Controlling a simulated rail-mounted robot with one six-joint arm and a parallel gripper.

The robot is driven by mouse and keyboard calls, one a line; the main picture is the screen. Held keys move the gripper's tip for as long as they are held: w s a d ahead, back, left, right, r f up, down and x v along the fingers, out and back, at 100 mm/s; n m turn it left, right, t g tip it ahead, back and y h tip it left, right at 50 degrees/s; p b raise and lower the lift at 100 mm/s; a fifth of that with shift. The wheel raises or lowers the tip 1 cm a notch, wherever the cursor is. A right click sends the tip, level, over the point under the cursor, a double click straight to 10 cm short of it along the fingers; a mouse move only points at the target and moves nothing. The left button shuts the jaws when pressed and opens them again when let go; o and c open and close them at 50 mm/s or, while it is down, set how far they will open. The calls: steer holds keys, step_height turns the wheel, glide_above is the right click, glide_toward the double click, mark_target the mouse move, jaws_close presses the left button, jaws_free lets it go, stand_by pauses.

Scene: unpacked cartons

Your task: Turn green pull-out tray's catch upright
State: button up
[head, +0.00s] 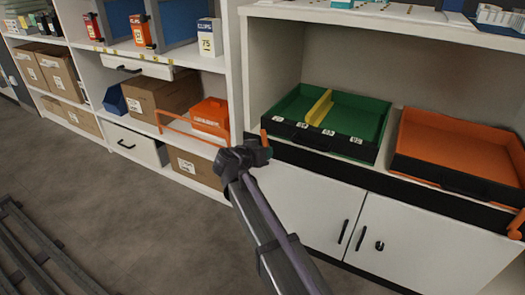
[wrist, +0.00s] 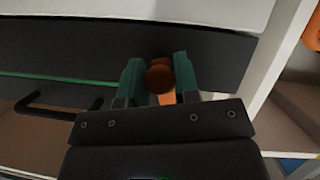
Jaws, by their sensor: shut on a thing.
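The green pull-out tray (head: 358,118) sits in the right-hand shelf bay, with a black front and a yellow divider. Its orange catch (head: 264,134) is at the front's left end, largely covered by my gripper (head: 258,152). In the wrist view, the catch (wrist: 160,78) shows a round brown-orange knob and a lighter orange strip between the two teal fingers of my gripper (wrist: 159,80). The fingers are closed on it from both sides. The catch's exact angle is hard to tell. The tray's black handle (wrist: 55,104) is at left in the wrist view.
An orange tray (head: 460,150) stands right of the green one, with its own orange catch (head: 517,224) at far right. White cupboard doors (head: 310,205) lie below. An orange bin (head: 210,115) and cartons (head: 165,95) fill the left shelves.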

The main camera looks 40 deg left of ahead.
steer(key=shift+m+y, duration=0.6)
steer(key=shift+m, duration=0.3)
steer(key=o, duration=0.9)
steer(key=p+v, duration=0.4)
steer(key=v, duration=0.6)
steer(key=shift+s+d+r, duration=0.15)
steer(key=shift+s+r, duration=0.05)
steer(key=shift+s, duration=0.15)
